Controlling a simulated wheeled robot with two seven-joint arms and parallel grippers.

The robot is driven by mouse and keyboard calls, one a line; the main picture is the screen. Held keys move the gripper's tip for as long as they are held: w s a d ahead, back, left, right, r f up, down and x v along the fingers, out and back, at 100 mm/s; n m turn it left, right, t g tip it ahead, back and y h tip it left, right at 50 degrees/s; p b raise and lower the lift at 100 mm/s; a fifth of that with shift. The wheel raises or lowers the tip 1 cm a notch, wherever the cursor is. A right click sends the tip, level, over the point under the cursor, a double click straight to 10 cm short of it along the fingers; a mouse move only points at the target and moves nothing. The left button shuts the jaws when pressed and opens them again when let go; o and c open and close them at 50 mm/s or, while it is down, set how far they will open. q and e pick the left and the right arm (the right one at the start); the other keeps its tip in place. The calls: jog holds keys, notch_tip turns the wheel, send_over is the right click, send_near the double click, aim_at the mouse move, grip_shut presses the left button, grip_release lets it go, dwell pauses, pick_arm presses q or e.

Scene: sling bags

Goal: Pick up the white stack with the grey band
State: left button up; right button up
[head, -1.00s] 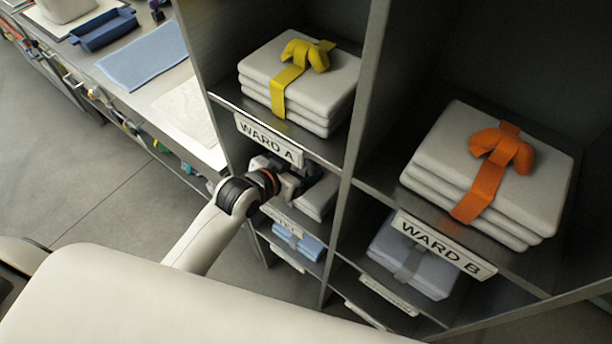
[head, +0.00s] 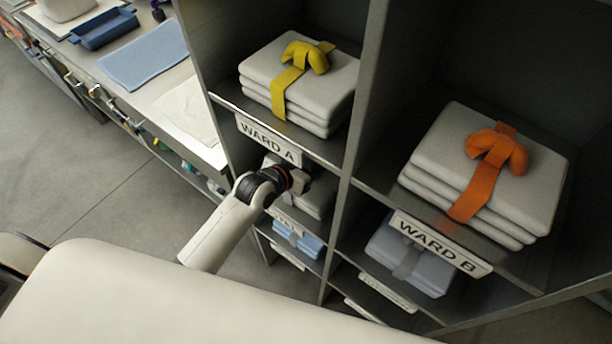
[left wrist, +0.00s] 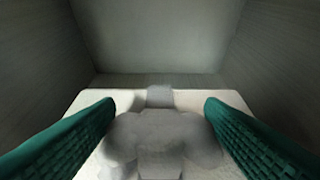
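The white stack (left wrist: 80,105) with the grey band (left wrist: 160,97) lies inside a shelf compartment in the left wrist view. A grey knot (left wrist: 160,140) sits on top of it, between the green fingers of my left gripper (left wrist: 160,125). The fingers are wide apart, one on each side of the knot, and do not visibly touch it. In the head view my left gripper (head: 302,182) reaches into the compartment under the WARD A label, over a white stack (head: 318,198) that it partly hides. My right gripper is not in view.
The compartment walls (left wrist: 270,60) stand close on both sides. Above is a white stack with a yellow band (head: 335,80); to the right is one with an orange band (head: 430,150). A blue bundle (head: 298,238) and a grey-blue bundle (head: 385,247) lie in lower compartments.

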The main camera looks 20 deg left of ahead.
pick_arm(q)
jog(key=c, duration=0.9)
jog(key=shift+r, duration=0.1)
grip_shut()
